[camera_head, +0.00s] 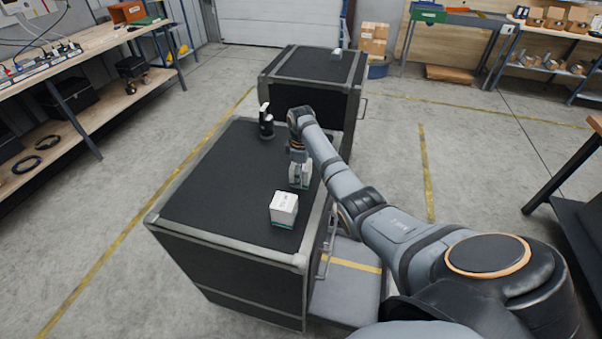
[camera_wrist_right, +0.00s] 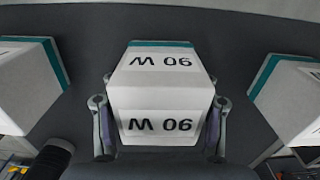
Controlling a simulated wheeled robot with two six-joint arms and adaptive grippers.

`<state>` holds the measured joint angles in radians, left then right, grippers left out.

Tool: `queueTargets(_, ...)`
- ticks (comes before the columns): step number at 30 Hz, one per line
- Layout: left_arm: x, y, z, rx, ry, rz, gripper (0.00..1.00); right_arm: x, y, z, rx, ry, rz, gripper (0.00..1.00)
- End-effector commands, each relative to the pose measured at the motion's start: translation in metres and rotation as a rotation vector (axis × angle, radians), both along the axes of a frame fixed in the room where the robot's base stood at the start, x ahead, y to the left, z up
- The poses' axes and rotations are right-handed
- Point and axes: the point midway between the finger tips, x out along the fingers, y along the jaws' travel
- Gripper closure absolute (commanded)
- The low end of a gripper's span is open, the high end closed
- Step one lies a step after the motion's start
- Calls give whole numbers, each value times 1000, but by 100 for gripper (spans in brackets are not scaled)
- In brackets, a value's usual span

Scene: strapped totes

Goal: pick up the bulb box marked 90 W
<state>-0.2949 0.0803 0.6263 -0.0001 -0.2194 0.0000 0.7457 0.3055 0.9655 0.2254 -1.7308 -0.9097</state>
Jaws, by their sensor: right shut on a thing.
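The white bulb box marked 90 W (camera_wrist_right: 162,92) is between the fingers of my right gripper (camera_wrist_right: 160,128) in the right wrist view, its print upside down there. In the head view my right gripper (camera_head: 298,158) points down onto this box (camera_head: 300,176), over the near black strapped tote. The gripper is shut on it and partly hides it. I cannot tell whether the box touches the tote top. My left gripper is not in view.
Another white box (camera_head: 284,207) stands nearer on the black tote (camera_head: 215,190). The wrist view shows white boxes at left (camera_wrist_right: 28,82) and right (camera_wrist_right: 290,95). A dark upright object (camera_head: 266,125) stands at the tote's far end. A second tote (camera_head: 312,68) is behind.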

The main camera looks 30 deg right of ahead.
Motion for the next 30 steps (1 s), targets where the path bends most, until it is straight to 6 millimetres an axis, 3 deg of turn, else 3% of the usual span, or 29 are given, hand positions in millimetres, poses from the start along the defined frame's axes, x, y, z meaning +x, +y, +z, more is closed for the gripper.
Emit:
queueTargets(3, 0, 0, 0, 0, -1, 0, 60, 0, 0, 0, -1, -1, 0, 75)
queueTargets(14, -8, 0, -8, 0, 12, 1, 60, 1, 0, 9, -1, -3, 0, 75)
queueTargets(18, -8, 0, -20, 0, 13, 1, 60, 1, -2, 30, -1, -6, 0, 75)
queueTargets(23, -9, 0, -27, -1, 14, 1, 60, -22, -22, 64, -5, -5, -2, 75)
queueTargets(26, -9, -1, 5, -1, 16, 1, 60, -37, -34, 101, -5, 1, -2, 75)
queueTargets(30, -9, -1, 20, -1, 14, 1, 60, -63, -57, 111, -8, 4, -2, 75)
